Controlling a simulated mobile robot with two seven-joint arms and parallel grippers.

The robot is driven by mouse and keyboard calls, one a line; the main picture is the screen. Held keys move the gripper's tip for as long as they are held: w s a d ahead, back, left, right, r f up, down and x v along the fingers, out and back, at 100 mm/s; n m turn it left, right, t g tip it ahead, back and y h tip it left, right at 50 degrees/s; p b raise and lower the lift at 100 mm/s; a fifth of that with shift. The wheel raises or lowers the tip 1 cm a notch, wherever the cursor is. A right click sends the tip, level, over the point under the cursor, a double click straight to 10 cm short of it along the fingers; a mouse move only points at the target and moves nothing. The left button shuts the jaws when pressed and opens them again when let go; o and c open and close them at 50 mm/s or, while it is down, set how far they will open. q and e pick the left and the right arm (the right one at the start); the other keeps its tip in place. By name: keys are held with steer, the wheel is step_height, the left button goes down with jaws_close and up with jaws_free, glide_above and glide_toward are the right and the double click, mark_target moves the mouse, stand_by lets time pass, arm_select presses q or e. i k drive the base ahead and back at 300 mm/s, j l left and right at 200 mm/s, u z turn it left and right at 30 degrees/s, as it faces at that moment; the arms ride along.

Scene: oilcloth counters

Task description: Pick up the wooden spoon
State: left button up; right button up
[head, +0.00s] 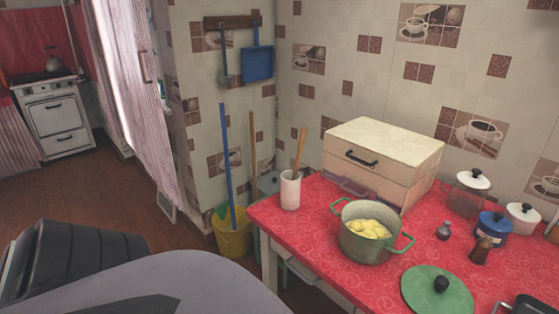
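Neither of my grippers can be made out in the head view; only grey and black parts of my own body show at the lower left.
Jars (468,190) stand farther right. A yellow bucket (232,239) is on the floor left of the counter (270,220).

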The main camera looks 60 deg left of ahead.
mark_target(302, 137)
steer(key=u, duration=1.65)
